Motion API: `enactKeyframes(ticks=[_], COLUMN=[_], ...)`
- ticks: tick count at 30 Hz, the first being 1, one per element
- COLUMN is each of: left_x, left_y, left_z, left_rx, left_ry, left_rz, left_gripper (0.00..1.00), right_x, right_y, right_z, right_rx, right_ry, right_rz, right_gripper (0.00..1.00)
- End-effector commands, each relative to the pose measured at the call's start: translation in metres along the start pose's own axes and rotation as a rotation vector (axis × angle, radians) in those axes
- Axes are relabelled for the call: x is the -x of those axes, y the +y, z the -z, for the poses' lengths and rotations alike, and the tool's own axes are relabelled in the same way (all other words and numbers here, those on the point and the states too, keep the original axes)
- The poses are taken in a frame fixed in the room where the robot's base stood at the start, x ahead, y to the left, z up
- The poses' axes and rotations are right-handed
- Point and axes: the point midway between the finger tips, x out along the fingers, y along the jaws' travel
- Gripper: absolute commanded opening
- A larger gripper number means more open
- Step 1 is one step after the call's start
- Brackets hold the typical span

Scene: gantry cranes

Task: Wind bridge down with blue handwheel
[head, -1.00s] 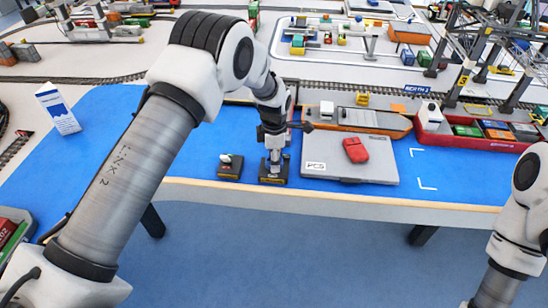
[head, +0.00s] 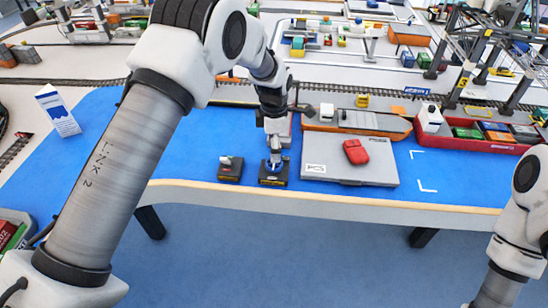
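The blue handwheel (head: 272,167) sits on a small dark box at the front edge of the blue table, partly hidden by my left gripper. My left gripper (head: 274,156) points down right over the handwheel, at or just above it. It is too small to tell whether its fingers touch the wheel or how far apart they are. A gantry crane (head: 483,62) with grey legs stands at the upper right; I cannot tell which part is the bridge. My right gripper is out of view; only its arm shows at the right edge.
A second control box (head: 230,170) with a light lever stands just left of the handwheel. Right of it a grey laptop-like case (head: 325,172) carries a red object (head: 355,151). Orange and red boats (head: 470,141) lie behind. A white-blue card (head: 58,110) stands at left.

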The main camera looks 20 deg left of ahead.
Motion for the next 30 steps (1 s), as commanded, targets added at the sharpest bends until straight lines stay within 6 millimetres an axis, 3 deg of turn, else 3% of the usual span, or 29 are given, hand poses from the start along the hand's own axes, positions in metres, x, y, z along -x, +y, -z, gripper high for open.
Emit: enactKeyframes(ticks=[3, 9, 30], left_x=[0.03, 0.055, 0.057], left_y=[0.0, -0.001, -0.001], left_z=[0.0, 0.0, 0.0], left_rx=[0.0, 0.0, 0.0], left_ry=[-0.001, 0.001, 0.001], left_rz=[-0.002, 0.002, 0.002], left_gripper=[0.8, 0.8, 0.8], right_x=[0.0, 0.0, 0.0], right_y=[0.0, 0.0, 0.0], right_z=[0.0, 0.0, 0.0], right_rx=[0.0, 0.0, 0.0], right_ry=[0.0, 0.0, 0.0], right_rz=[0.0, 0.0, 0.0], right_gripper=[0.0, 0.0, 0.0])
